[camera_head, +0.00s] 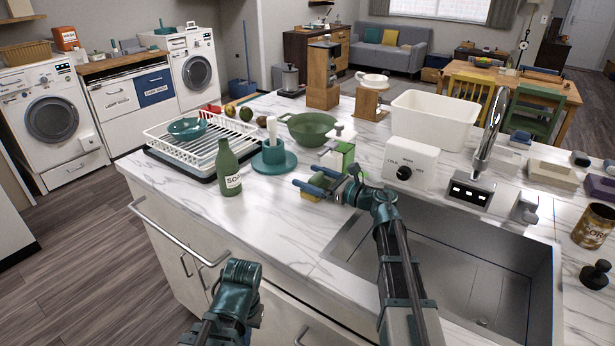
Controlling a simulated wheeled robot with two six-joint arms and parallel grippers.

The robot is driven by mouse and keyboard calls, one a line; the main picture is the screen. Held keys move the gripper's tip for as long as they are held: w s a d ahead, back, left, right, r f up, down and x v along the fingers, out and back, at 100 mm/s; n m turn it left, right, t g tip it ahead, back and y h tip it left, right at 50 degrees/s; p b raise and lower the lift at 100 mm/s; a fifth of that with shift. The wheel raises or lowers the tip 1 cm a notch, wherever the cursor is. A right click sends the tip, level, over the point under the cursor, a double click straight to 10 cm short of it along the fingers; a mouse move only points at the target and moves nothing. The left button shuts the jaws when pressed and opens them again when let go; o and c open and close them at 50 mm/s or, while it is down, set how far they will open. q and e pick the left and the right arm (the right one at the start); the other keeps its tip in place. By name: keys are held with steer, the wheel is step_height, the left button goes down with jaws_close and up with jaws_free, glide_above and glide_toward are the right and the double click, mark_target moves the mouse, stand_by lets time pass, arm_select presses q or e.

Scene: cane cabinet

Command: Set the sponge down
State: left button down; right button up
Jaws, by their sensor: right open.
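The sponge (311,197) is a small yellow block on the white marble counter, left of the sink. My right gripper (316,181) is at the sponge, its two blue fingers apart and pointing left. The fingers and wrist partly cover the sponge, and I cannot tell whether they touch it. My left arm ends in a teal wrist (240,280) low in front of the counter. No left fingers show clearly.
A green soap bottle (229,168), a teal holder (274,159), a white dish rack (198,145) and a green colander (308,128) stand left of and behind the sponge. The sink (455,262) lies to the right.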

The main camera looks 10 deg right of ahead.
steer(key=v, duration=1.1)
